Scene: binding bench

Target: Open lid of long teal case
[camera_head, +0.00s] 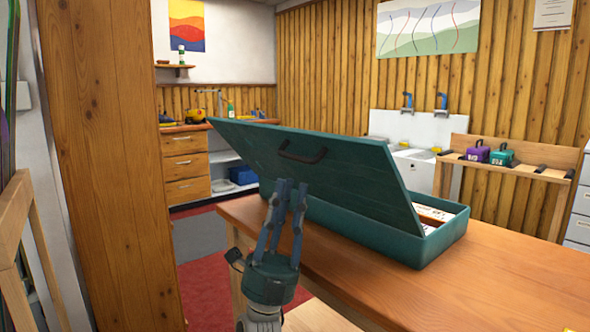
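The long teal case (437,247) sits on the wooden bench. Its lid (345,172) is raised and tilted, with a dark handle (302,155) on the face toward me. Past the lid's right edge I see some light-coloured contents (433,215) inside; the rest of the inside is hidden by the lid.
A wooden post (105,170) stands close on the left.

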